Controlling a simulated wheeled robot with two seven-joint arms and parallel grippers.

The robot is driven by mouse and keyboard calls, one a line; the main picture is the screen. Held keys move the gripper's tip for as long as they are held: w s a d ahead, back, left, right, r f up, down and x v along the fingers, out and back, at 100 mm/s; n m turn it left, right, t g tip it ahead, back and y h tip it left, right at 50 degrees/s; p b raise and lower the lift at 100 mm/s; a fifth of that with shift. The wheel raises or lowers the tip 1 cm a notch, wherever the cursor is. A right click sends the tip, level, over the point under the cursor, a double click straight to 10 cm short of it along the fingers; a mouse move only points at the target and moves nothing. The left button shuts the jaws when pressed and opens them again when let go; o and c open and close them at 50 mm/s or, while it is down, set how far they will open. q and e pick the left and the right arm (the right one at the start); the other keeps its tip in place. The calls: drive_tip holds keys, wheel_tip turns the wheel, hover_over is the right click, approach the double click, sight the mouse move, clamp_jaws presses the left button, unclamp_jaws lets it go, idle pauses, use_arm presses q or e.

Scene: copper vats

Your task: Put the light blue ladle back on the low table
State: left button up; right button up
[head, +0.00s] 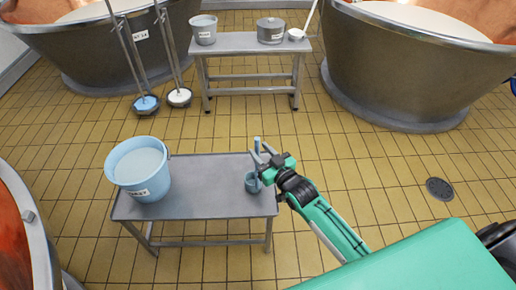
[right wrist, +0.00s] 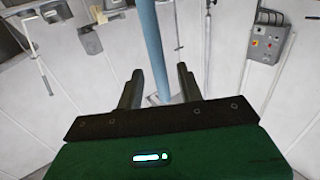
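The light blue ladle (head: 252,183) is upright at the right end of the low grey metal table (head: 209,192), its bowl low and its handle up. The bowl appears to rest on the tabletop. My right gripper (head: 265,160) is at the handle, above the bowl. In the right wrist view the light blue handle (right wrist: 150,45) runs between the two fingers, with a gap on each side, so the gripper (right wrist: 158,88) looks open around it. The ladle's bowl is hidden in that view. My left gripper is not in view.
A light blue labelled bucket (head: 140,170) stands at the table's left end; the tabletop between is clear. Behind are another table (head: 240,43) with a grey bucket (head: 203,30), a lidded pot (head: 270,30) and a white ladle (head: 297,34), and large copper vats (head: 400,65).

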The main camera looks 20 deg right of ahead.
drive_tip(key=v, duration=0.9)
drive_tip(key=s+f+g+h, duration=0.1)
drive_tip(key=s+f+g, duration=0.2)
drive_tip(key=f, duration=0.4)
drive_tip(key=s+f+m+g+h, duration=0.1)
drive_tip(key=s+f+g, duration=0.25)
drive_tip(key=f, duration=0.35)
drive_tip(key=s+f+g+h, duration=0.1)
drive_tip(key=s+f+g, duration=0.1)
drive_tip(key=s+f, duration=0.3)
drive_tip(key=s+a+f+g+h, duration=0.1)
drive_tip(key=s+f+g, duration=0.6)
drive_tip(key=s+f, duration=0.3)
drive_tip(key=s, duration=0.2)
drive_tip(key=shift+s+a+f+h, duration=0.3)
drive_tip(key=shift+a, duration=0.1)
